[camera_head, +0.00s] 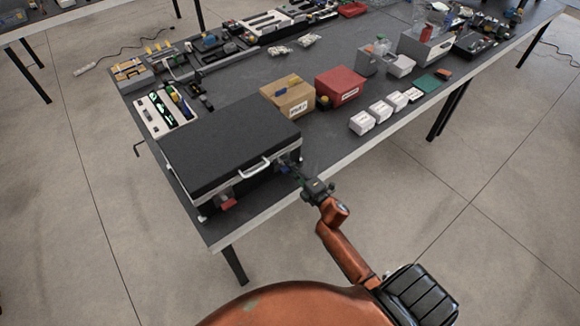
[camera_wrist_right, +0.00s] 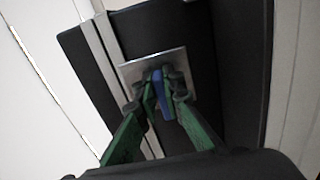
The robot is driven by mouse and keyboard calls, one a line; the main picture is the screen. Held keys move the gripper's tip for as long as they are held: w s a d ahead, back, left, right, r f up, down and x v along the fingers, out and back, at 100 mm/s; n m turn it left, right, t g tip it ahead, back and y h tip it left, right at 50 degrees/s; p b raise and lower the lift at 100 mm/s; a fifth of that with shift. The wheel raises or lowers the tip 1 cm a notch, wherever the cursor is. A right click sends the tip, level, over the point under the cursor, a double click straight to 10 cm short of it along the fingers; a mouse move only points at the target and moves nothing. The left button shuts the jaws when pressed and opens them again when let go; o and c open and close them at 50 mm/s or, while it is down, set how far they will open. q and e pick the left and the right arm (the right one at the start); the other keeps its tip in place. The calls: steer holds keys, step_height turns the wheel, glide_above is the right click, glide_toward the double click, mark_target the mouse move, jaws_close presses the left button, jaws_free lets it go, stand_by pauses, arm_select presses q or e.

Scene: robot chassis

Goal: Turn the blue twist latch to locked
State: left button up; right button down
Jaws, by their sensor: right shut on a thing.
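The blue twist latch (camera_wrist_right: 158,88) sits on a silver plate on the front of a black case in the right wrist view. My right gripper (camera_wrist_right: 162,90) has its green-sided fingers shut on the latch, one on each side. In the head view the black case (camera_head: 225,145) stands closed at the near left edge of the table, with a silver handle on its front. My right gripper also shows there (camera_head: 293,170), at the right part of the case front, where it largely hides the latch. A red piece (camera_head: 229,204) shows at the left part of the case front. My left gripper is not in view.
The case stands on a dark table (camera_head: 330,130) with a light edge. A cardboard box (camera_head: 287,98), a red box (camera_head: 340,86) and several small white boxes (camera_head: 362,122) stand to its right. A light tray with small parts (camera_head: 165,112) lies behind it.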

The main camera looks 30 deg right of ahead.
steer(key=c, duration=2)
jaws_free()
steer(key=shift+c, duration=0.2)
steer(key=shift+s, duration=0.15)
steer(key=s+d, duration=0.1)
steer(key=s, duration=1)
steer(key=shift+s, duration=0.4)
